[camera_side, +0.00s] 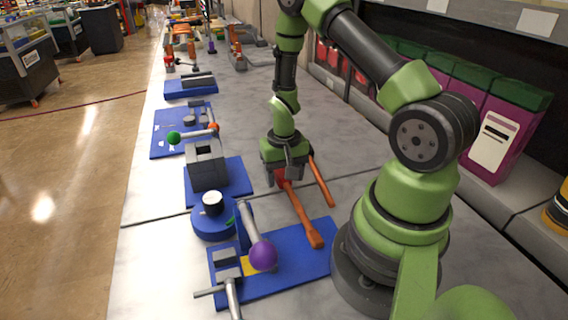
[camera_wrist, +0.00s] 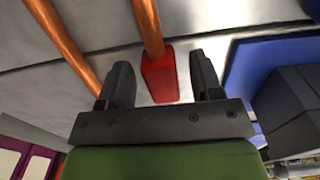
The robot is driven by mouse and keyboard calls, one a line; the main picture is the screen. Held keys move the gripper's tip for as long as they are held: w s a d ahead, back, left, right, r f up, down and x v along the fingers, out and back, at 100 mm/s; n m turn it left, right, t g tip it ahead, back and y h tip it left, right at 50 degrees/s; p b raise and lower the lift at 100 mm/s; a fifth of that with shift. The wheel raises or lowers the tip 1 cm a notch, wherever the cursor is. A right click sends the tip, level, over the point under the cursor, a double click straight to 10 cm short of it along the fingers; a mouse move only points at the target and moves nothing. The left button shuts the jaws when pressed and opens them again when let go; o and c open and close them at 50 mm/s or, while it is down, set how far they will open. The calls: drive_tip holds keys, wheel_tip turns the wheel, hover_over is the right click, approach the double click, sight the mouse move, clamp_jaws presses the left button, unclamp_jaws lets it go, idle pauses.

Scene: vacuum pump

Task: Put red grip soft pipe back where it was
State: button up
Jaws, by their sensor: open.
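The red grip soft pipe is a copper-orange pipe (camera_side: 301,212) with a red grip (camera_wrist: 160,82) at one end. Its red end is under my gripper in the side view, and its other end reaches the edge of a blue base plate. My gripper (camera_side: 287,176) points down at the red grip. In the wrist view, the fingers of my gripper (camera_wrist: 163,76) are open, one on each side of the red grip, with gaps showing. The side view does not show the exact height of the fingers over the grip.
A second copper pipe (camera_side: 321,181) lies close to the right. The blue base plate (camera_side: 308,262) holds a lever with a purple ball (camera_side: 262,255). A grey block (camera_side: 206,165) on another blue plate stands left of my gripper. Grey table is bare beyond the gripper.

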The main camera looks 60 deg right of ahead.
drive_tip(key=s+a+r+n+t, duration=0.1)
drive_tip(key=a+r+t, duration=0.15)
drive_tip(key=r, duration=0.95)
drive_tip(key=a+r+n+t, duration=0.1)
drive_tip(key=a+r, duration=0.3)
drive_tip(key=r, duration=0.7)
drive_tip(key=s+a+r+n+t+y, duration=0.2)
drive_tip(key=s+a+r+n+t, duration=0.1)
drive_tip(key=s+a+r, duration=0.4)
drive_tip(key=shift+s+a+r+t, duration=0.15)
drive_tip(key=shift+s+a+t, duration=0.2)
drive_tip(key=shift+s+a, duration=0.75)
drive_tip(key=shift+o, duration=0.5)
drive_tip(key=shift+d, duration=0.25)
